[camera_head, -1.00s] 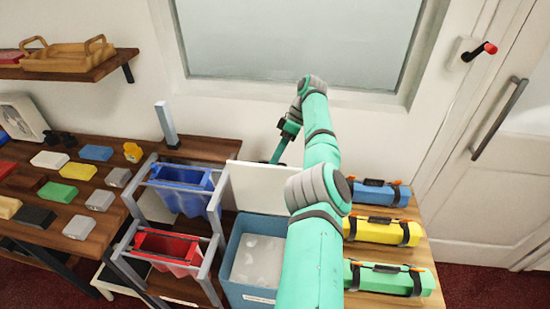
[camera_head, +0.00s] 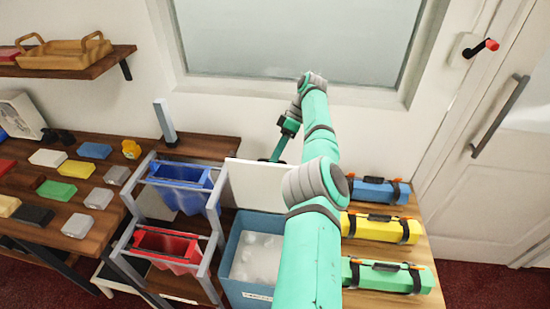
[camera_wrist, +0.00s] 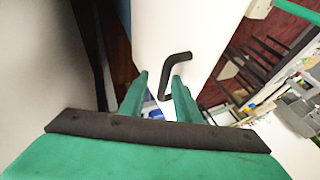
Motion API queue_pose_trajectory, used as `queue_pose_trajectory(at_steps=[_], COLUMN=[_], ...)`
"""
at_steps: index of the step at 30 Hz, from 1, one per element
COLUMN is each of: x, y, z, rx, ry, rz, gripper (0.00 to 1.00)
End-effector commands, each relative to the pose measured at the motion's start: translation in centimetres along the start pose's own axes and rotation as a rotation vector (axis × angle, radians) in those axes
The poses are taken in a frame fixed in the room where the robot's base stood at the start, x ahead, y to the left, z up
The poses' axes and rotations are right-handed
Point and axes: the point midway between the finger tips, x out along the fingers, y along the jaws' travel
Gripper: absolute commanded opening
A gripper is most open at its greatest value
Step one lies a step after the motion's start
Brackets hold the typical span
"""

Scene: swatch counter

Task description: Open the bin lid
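The blue bin (camera_head: 233,262) stands open in the head view, with pale contents showing inside. Its white lid (camera_head: 258,184) stands roughly upright at the bin's back edge. In the wrist view the lid (camera_wrist: 170,35) is a white panel with a black bent handle (camera_wrist: 178,68). My gripper (camera_wrist: 160,76) has its two green fingers apart, with the handle's lower end showing in the gap between them; I cannot tell whether they touch it. In the head view my gripper (camera_head: 279,150) is behind the lid and partly hidden by it.
A grey rack with blue (camera_head: 182,178) and red (camera_head: 165,243) fabric bins stands left of the bin. Blue, yellow (camera_head: 375,228) and green rolls lie on the right-hand counter. Swatch blocks cover the left table (camera_head: 100,228). A window wall is behind.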

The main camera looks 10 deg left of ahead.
Motion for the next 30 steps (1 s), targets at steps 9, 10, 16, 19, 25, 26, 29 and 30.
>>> queue_pose_trajectory(at_steps=[9, 10, 16, 19, 25, 26, 29, 30], x=[-2.1, -2.3, -3.6, -3.7, -3.4, -3.3, -3.6, -3.7], y=[-1.0, -1.1, -1.9, -2.4, -3.5, -3.7, -4.4, -4.7], z=[-0.7, -0.8, -0.8, -0.9, -1.1, -1.1, -1.5, -1.5], rx=[0.002, 0.003, 0.001, 0.001, 0.0, 0.001, -0.003, -0.003], ry=[-0.005, -0.005, -0.001, -0.001, -0.004, -0.006, -0.002, -0.002], rz=[0.003, 0.002, 0.02, 0.017, 0.0, -0.003, -0.005, -0.005], gripper=[0.29, 0.29, 0.29, 0.29, 0.29, 0.29, 0.29, 0.29])
